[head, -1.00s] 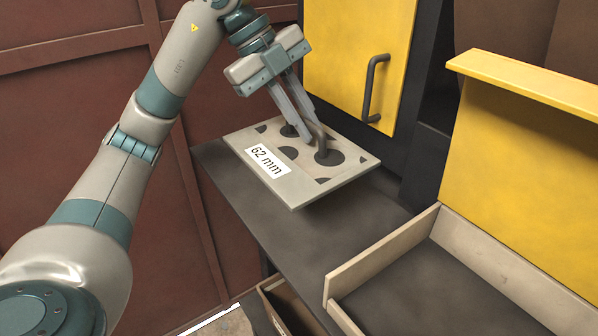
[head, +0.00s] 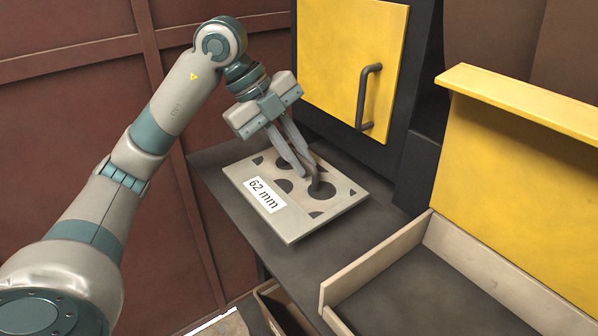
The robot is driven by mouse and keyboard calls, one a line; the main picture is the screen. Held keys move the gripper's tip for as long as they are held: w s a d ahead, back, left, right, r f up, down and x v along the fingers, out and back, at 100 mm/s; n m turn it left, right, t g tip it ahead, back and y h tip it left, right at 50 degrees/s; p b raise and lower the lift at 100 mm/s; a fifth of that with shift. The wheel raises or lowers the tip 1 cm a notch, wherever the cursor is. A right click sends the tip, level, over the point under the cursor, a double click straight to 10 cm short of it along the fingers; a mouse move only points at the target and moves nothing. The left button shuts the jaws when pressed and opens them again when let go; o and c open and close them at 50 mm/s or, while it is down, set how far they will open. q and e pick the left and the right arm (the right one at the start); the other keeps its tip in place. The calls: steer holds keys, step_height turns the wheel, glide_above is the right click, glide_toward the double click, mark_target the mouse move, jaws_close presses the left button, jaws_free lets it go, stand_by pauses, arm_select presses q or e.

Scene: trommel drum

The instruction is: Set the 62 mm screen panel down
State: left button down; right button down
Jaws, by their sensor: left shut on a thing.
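The 62 mm screen panel (head: 296,222) is a pale flat plate with dark round holes, a white "62 mm" label and a bent grey handle (head: 315,171). It lies flat, on or just above the dark grey bench top (head: 218,175); I cannot tell if a small gap is left under it. My left gripper (head: 307,168) comes down from above, tilted, and is shut on the panel's handle. The fingertips hide part of the handle. My right gripper is not in view.
A yellow door (head: 350,60) with a dark bar handle (head: 365,95) stands behind the panel. A shallow wooden-walled tray (head: 375,262) is to the right, backed by a yellow board (head: 510,180). An open box (head: 285,308) sits below the bench edge. Bare bench lies around the panel.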

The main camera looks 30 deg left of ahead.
mark_target(298, 178)
arm_select(q)
steer(key=shift+f+p, duration=0.55)
steer(key=shift+f, duration=1.2)
steer(key=c, duration=1.8)
jaws_free()
steer(key=shift+s+a+r, duration=0.1)
steer(key=shift+a+r, duration=0.2)
steer(key=shift+r, duration=0.15)
steer(key=b+v, duration=0.3)
steer(key=v, duration=0.8)
